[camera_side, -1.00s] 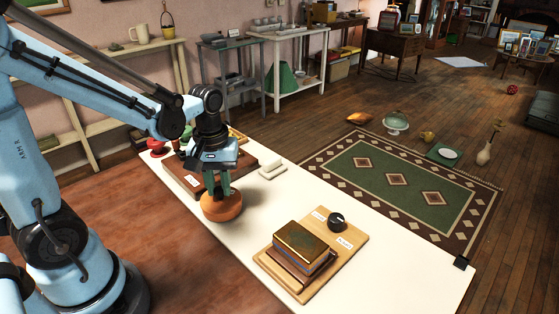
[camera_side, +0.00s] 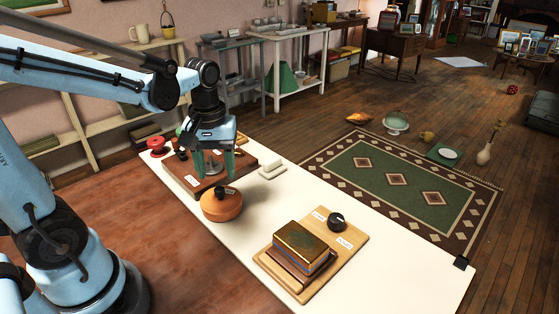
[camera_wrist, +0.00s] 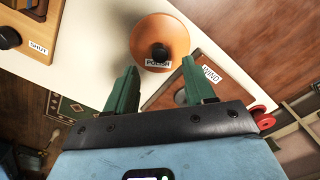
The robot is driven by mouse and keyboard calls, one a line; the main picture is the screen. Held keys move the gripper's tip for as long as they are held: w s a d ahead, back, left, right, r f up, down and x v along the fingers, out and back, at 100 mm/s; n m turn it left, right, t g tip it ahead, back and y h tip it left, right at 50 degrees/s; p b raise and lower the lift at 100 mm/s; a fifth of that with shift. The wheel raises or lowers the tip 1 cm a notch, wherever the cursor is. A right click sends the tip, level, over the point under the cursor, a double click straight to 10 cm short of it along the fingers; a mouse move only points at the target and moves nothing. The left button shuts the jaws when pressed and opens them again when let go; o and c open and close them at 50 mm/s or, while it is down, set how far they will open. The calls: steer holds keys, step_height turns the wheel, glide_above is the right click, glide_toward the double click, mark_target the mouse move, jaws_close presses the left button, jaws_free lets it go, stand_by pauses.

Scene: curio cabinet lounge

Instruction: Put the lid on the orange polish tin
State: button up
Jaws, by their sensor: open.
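The orange polish tin (camera_side: 221,207) stands on the white table top, upright. Its orange lid (camera_side: 207,193) with a black knob rests on top of it and looks level. In the wrist view the round lid (camera_wrist: 176,35) shows from above, with its black knob and the label "POLISH". My gripper (camera_side: 215,176) is open and empty, above and just behind the tin, clear of the knob. Its two green fingers (camera_wrist: 158,78) are spread apart in the wrist view, with nothing between them. The seam between lid and tin is too small to judge closely.
A brown board labelled "WIND" (camera_wrist: 211,76) lies behind the tin, partly under my gripper.

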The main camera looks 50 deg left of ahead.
mark_target(220, 191)
step_height(220, 191, up, 7)
steer(key=shift+r, duration=0.15)
stand_by(0.4)
steer(key=d+f+m+t, duration=0.4)
steer(key=m+t, duration=0.3)
steer(key=m, duration=0.2)
steer(key=shift+s+d, duration=0.3)
steer(key=shift+d, duration=0.5)
stand_by(0.7)
